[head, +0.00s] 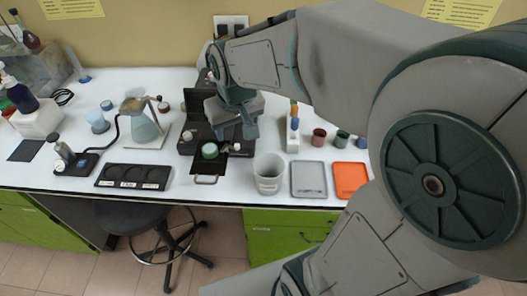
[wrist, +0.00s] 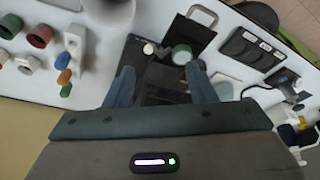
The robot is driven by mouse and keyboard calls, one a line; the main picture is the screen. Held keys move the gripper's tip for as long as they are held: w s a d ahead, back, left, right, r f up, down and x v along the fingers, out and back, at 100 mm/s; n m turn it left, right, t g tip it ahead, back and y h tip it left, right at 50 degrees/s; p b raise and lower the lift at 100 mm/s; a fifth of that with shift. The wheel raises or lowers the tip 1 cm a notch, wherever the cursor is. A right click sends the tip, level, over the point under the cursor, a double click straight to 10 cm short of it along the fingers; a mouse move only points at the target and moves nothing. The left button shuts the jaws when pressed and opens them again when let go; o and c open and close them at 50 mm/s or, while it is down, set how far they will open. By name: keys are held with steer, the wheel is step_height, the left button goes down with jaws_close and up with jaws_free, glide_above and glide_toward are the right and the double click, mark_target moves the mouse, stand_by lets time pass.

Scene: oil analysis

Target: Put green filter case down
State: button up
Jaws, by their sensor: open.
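The green filter case (head: 209,150) is a small round piece on the front part of the black device (head: 188,146), near its handled plate (head: 205,179). In the wrist view the green case (wrist: 182,54) lies just beyond my fingertips, beside a small pale round piece (wrist: 148,48). My gripper (head: 235,133) is above the device, to the right of and behind the case in the head view. In the wrist view my gripper (wrist: 162,68) has its two fingers spread apart, with nothing held between them.
A black holder with round recesses (head: 132,177) lies left of the device. A white beaker (head: 268,174), a grey tray (head: 308,180) and an orange tray (head: 351,182) stand to the right. A flask on a stand (head: 144,128) is behind left. Red (head: 318,137) and green (head: 342,138) cups stand back right.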

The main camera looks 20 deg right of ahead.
steer(key=s+d+m, duration=0.1)
steer(key=s+d, duration=0.3)
steer(key=s, duration=0.8)
steer(key=shift+s+d+r, duration=0.2)
steer(key=shift+d+r, duration=0.15)
steer(key=shift+d, duration=0.05)
stand_by(0.5)
